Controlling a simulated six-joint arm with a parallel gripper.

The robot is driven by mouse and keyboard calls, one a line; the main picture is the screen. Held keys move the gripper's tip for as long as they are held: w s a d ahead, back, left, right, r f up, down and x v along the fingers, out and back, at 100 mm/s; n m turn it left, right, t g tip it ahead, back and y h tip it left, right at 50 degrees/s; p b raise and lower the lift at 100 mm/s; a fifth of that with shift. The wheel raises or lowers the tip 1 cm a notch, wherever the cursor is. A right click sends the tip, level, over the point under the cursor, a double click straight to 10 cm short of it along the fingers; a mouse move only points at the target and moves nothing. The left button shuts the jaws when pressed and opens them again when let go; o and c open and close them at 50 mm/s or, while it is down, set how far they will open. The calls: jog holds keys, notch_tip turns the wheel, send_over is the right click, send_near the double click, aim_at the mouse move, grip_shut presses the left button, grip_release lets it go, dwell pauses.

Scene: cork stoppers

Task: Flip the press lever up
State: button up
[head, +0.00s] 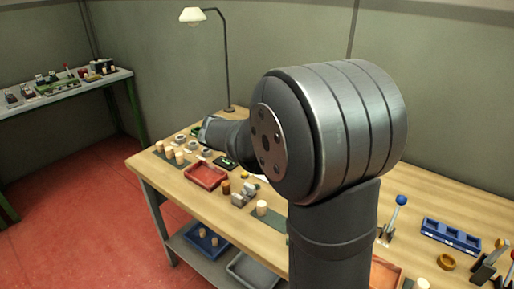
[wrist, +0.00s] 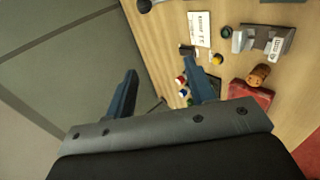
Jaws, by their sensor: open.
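A lever with a blue ball knob (head: 400,200) stands up from a small metal base on the right part of the workbench in the head view. It leans slightly right; whether it is the press lever I cannot tell for sure. Another metal device (head: 487,265) with a yellowish knob is at the right edge. My gripper (wrist: 160,66) is open and empty in the wrist view, its two blue-grey fingers wide apart above the bench's edge. In the head view my arm reaches to the far left end of the bench, well away from the blue-knobbed lever, and hides the bench's middle.
The workbench (head: 150,172) holds a red tray (head: 206,176), light corks (head: 262,208) and a blue tray (head: 450,234). The wrist view shows a white card (wrist: 199,28), a grey metal device (wrist: 268,42) and a brown cork (wrist: 258,75). A lamp (head: 193,16) stands behind.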

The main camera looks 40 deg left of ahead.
jog(key=shift+w+d, duration=0.1)
jog(key=shift+w, duration=0.05)
jog(key=c, duration=0.5)
jog(key=w+d+m+g, duration=0.1)
jog(key=m, duration=0.1)
jog(key=w+d+f+m+g, duration=0.1)
jog(key=w+d+m, duration=0.1)
jog(key=m, duration=0.1)
jog(key=w+d+f+m+g, duration=0.1)
jog(key=w+d+m, duration=0.1)
jog(key=shift+w+d+m, duration=0.1)
jog(key=shift+w+m, duration=0.05)
jog(key=shift+m, duration=0.15)
grip_shut()
jog(key=w+d+r+m+g+y, duration=0.25)
jog(key=w+d+m, duration=0.25)
jog(key=w+m, duration=0.3)
jog(key=w+a+f+m, duration=0.1)
jog(key=w+a+f, duration=0.2)
jog(key=f, duration=0.5)
jog(key=shift+w+a+f+m+y, duration=0.15)
jog(key=shift+a+f+m+y, duration=0.05)
jog(key=shift+f+m+y, duration=0.2)
